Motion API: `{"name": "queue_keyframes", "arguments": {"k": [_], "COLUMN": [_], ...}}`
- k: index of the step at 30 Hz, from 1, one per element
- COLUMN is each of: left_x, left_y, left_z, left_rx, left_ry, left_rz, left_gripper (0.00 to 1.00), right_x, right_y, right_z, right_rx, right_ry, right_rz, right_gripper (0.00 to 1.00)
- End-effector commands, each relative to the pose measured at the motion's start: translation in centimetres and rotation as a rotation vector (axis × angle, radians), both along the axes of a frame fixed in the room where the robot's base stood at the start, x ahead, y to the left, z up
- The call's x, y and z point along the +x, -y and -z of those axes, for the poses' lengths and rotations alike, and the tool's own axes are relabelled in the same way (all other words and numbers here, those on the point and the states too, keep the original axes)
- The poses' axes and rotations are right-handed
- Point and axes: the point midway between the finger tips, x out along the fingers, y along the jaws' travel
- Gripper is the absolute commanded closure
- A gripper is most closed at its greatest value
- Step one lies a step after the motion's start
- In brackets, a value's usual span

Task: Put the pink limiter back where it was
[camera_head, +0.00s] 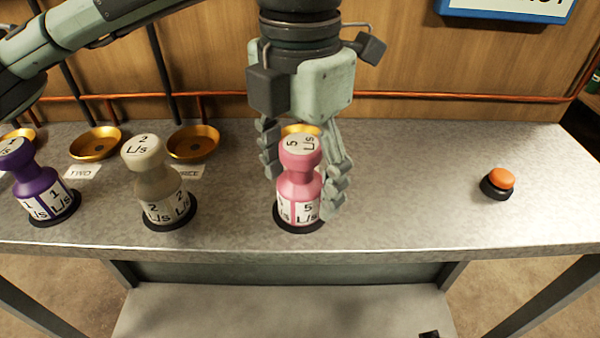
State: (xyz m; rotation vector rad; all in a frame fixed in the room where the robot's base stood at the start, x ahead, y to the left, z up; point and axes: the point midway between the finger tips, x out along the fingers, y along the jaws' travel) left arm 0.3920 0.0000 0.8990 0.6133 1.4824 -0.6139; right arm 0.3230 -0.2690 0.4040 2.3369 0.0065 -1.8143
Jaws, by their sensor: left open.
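The pink limiter (299,184), marked 5 L/s, stands upright on a dark round base spot (290,228) near the front of the grey worktop. My left gripper (306,180) points down over it from behind. Its fingers are open, one on each side of the limiter's neck and body; I cannot tell whether they touch it. A brass dish (300,130) behind the limiter is mostly hidden by the gripper. My right gripper is not in view.
A beige limiter (155,180) marked 2 L/s and a purple limiter (35,185) marked 1 L/s stand to the left. Brass dishes (95,144) (193,142) with labels sit behind them. An orange button (500,180) is at right. The worktop between is clear.

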Motion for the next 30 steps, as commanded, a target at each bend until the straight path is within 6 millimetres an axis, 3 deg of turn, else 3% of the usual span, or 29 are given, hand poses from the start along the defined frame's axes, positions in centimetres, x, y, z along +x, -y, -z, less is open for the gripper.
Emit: {"name": "queue_keyframes", "arguments": {"k": [2, 16, 21, 30], "left_x": [0.1, 0.1, 0.0, 0.0], "left_y": [0.0, 0.0, 0.0, 0.0], "left_z": [-1.1, -10.6, -11.9, -12.1], "left_rx": [-0.001, 0.0, 0.0, 0.0], "left_ry": [0.004, 0.003, 0.001, 0.0], "left_rz": [0.0, -0.001, 0.0, 0.0], "left_gripper": [0.32, 0.32, 0.32, 0.32], "right_x": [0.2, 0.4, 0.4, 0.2], "right_y": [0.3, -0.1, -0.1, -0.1], "right_z": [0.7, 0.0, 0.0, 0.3], "right_rx": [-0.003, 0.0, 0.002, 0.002], "right_ry": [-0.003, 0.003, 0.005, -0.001], "right_rz": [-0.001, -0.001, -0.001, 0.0], "right_gripper": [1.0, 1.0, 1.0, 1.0]}}
